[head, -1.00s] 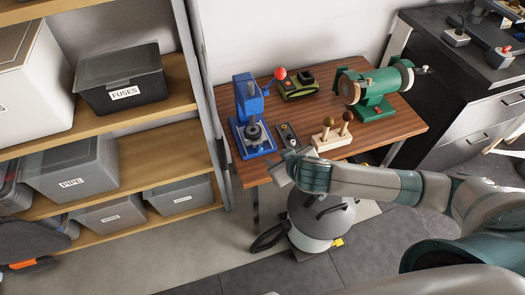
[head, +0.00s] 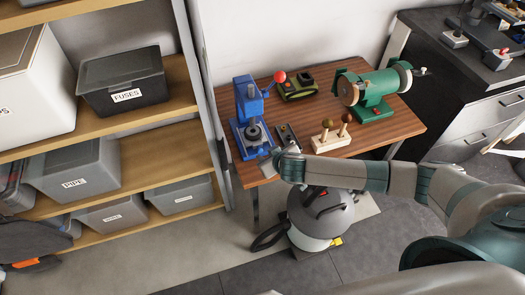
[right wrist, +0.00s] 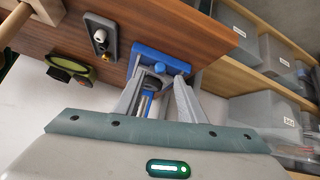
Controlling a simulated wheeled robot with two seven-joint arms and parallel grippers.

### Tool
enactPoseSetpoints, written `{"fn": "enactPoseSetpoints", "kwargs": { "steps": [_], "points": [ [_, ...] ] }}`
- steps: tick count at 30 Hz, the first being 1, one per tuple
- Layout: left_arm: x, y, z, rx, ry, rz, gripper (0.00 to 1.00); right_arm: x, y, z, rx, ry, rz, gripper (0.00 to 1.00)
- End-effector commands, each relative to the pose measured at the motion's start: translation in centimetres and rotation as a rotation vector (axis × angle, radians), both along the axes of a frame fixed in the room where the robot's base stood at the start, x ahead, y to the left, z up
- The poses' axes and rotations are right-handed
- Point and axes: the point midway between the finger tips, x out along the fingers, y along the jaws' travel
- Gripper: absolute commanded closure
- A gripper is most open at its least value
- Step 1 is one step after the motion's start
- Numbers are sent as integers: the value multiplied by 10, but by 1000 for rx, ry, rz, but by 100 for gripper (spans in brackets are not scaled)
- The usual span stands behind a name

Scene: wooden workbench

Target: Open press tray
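The blue press (head: 247,100) stands at the left end of the wooden workbench (head: 385,128), with a red-ball lever (head: 279,76). It has a dark round part low over its base. My right gripper (head: 266,160) is at the bench's front left edge, just in front of the press base. In the right wrist view, the fingers (right wrist: 160,88) are apart, with part of the blue press base (right wrist: 160,62) seen between and beyond them. I cannot make out the tray clearly or tell whether a finger touches it. My left gripper is not in view.
A small dark switch box (head: 286,134) lies right of the press, close to my right gripper. A wooden block with two knobs (head: 331,137), a green grinder (head: 372,92) and a green-black device (head: 296,87) are also on the bench. Shelves (head: 150,105) stand left.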

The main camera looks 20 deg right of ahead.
Motion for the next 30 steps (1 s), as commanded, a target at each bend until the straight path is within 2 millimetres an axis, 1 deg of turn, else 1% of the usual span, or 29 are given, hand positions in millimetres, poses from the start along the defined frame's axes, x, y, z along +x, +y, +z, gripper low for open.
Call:
{"fn": "enactPoseSetpoints", "kwargs": {
  "steps": [3,9,15,21,30],
  "points": [
    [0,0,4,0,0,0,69,12,1,-10,-1,0,0,63],
    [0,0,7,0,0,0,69,30,2,-27,-2,0,-1,63],
    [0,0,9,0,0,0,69,42,4,-41,0,1,0,63],
    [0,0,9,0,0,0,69,47,5,-46,1,0,1,63],
    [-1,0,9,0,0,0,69,48,5,-47,1,0,1,63]
  ]
}}
